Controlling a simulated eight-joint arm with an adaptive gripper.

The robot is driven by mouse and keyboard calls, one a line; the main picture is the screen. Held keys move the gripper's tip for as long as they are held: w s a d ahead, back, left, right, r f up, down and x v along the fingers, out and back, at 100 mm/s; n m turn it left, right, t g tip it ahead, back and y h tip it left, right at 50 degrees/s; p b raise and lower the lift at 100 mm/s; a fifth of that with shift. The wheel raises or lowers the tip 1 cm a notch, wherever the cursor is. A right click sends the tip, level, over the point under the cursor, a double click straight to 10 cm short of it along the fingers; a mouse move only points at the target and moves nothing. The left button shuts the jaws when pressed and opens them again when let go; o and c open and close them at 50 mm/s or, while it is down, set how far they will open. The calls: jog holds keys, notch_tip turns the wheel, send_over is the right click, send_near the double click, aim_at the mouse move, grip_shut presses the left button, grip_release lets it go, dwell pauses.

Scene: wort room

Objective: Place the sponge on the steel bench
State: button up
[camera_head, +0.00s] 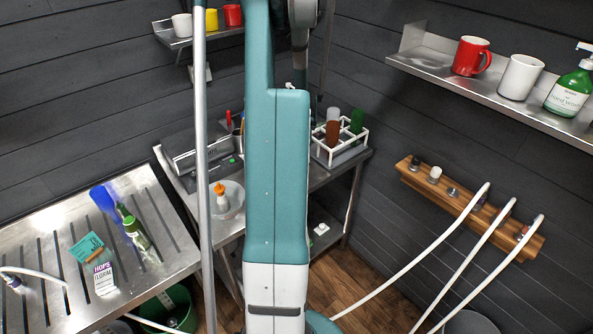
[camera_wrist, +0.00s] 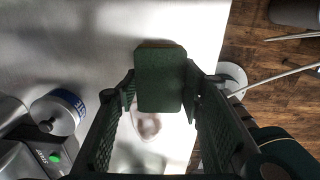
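In the wrist view the sponge (camera_wrist: 160,80), a dark green block with a thin yellowish far edge, sits between the fingers of my gripper (camera_wrist: 160,90). Both fingertips press against its sides. A pale, shiny steel top, which looks like the steel bench (camera_wrist: 190,25), lies below it. I cannot tell whether the sponge touches the surface. In the head view the steel bench (camera_head: 340,173) stands in the middle. My arm hides the sponge, my gripper and part of the bench there.
A device with a green button (camera_wrist: 52,157) and a blue-labelled container (camera_wrist: 60,110) are left of my gripper. A white rack (camera_head: 350,137) stands at the bench's right. A slotted steel table (camera_head: 160,208) is at left. Hoses (camera_head: 440,240) hang at right.

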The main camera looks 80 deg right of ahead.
jog(key=shift+f, duration=0.7)
jog(key=shift+f, duration=0.2)
jog(key=o, duration=0.6)
jog(key=shift+o, duration=0.2)
jog(key=shift+r, duration=0.2)
notch_tip(320, 180, up, 12)
dwell(0.7)
